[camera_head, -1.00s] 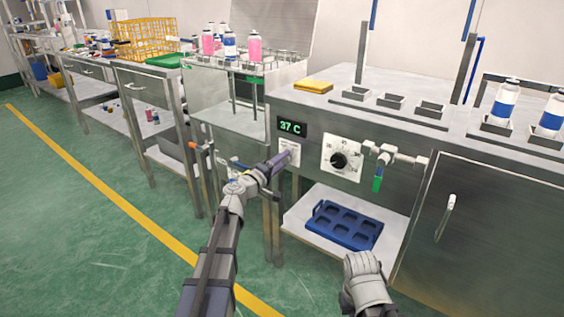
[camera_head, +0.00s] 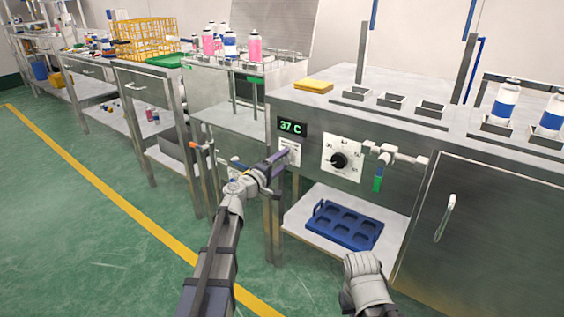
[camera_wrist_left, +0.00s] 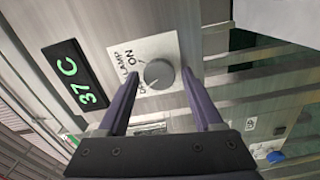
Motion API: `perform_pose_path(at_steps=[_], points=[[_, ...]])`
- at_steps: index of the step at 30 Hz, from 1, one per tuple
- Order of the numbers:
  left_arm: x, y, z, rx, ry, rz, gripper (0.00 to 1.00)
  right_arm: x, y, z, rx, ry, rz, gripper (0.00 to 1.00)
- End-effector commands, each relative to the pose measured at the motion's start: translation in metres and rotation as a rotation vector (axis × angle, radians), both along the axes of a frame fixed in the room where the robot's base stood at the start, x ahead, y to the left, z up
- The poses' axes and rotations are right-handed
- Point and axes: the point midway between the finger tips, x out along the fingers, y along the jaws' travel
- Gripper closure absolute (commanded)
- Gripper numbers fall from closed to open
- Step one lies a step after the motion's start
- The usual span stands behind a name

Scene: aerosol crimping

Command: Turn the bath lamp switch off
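The bath lamp switch is a round grey knob (camera_wrist_left: 158,73) on a white plate (camera_wrist_left: 140,58) lettered "LAMP" and "ON" in the left wrist view. Part of the lettering is hidden, and I cannot tell where the knob points. In the head view the plate (camera_head: 291,148) sits below the green "37 C" display, partly covered by my left gripper (camera_head: 287,157). In the left wrist view its two purple fingers (camera_wrist_left: 161,74) are apart, one on each side of the knob. I cannot tell whether they touch it.
A blue tray (camera_head: 345,224) lies on the shelf below. The green floor at left is open.

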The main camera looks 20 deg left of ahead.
Motion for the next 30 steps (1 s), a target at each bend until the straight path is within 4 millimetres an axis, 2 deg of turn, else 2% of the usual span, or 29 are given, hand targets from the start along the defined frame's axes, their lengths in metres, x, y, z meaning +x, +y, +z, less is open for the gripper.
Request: perform_pose_path(at_steps=[9,14,25,30], points=[[0.0,0.0,0.0,0.001,0.0,-0.001,0.24,0.0,0.0,0.0,0.0,0.0,0.0,1.0],[-0.008,0.002,0.0,0.001,0.0,0.0,0.24,0.0,0.0,0.0,0.0,0.0,0.0,1.0],[-0.06,0.02,0.0,0.001,0.0,0.001,0.24,0.0,0.0,0.0,0.0,0.0,0.0,1.0],[-0.074,0.026,0.0,0.001,0.0,0.0,0.24,0.0,0.0,0.0,0.0,0.0,0.0,1.0]])
